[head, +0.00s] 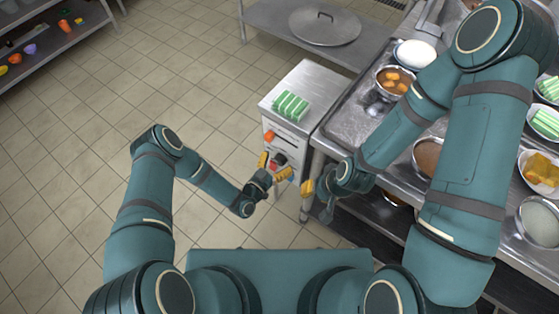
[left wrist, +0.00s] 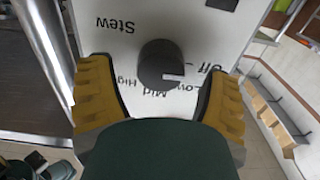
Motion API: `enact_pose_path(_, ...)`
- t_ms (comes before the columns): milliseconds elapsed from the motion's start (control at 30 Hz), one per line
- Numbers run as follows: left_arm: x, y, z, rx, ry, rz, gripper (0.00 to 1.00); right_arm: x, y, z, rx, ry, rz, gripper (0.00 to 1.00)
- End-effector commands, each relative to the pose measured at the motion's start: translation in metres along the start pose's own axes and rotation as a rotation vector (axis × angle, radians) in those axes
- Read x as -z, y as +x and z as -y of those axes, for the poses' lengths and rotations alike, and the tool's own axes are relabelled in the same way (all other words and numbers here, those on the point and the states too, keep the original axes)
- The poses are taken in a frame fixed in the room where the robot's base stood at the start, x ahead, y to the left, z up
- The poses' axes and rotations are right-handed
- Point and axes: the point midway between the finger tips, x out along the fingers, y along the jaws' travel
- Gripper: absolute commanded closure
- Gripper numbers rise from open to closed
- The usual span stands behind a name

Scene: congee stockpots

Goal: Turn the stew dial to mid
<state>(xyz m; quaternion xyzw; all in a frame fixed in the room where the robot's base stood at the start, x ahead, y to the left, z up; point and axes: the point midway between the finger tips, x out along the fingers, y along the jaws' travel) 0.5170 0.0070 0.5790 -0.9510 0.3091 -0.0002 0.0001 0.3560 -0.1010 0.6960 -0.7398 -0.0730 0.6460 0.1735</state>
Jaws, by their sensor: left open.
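The stew dial (left wrist: 160,63) is a dark round knob on a white panel (left wrist: 120,45), beneath the printed word Stew, which appears upside down in the left wrist view. Labels Off, Low, Mid and High curve around one side of it. A light mark on the knob points right, toward the Off/Low end. My left gripper (left wrist: 160,92) is open, its yellow fingers on either side of the dial, with no contact visible. In the head view my left gripper (head: 273,167) is at the cabinet front. My right gripper (head: 308,187) is close by; its opening is unclear.
Tiled floor (head: 90,130) is clear to the left.

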Motion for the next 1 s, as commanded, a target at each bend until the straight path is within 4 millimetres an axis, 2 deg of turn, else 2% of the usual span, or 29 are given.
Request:
enact_pose_path(133, -0.0003, 0.0105, -0.0001, 0.000, 0.001, 0.001, 0.22, 0.0002, 0.0021, -0.0007, 0.000, 0.000, -0.001, 0.66)
enact_pose_path(467, 0.0002, 0.0126, -0.0001, 0.000, 0.000, 0.001, 0.21, 0.0002, 0.0021, -0.0007, 0.000, 0.000, -0.001, 0.66)
enact_pose_path(600, 0.0002, 0.0125, 0.0000, 0.000, 0.000, 0.001, 0.71, 0.0002, 0.0021, -0.0007, 0.000, 0.000, -0.001, 0.66)
enact_pose_path(667, 0.0002, 0.0125, 0.0000, 0.000, 0.000, 0.001, 0.91, 0.0002, 0.0021, -0.0007, 0.000, 0.000, -0.001, 0.66)
enact_pose_path(1000, 0.0003, 0.0127, -0.0002, 0.000, 0.013, 0.000, 0.92, 0.0001, 0.0020, -0.0007, 0.000, 0.000, -0.001, 0.66)
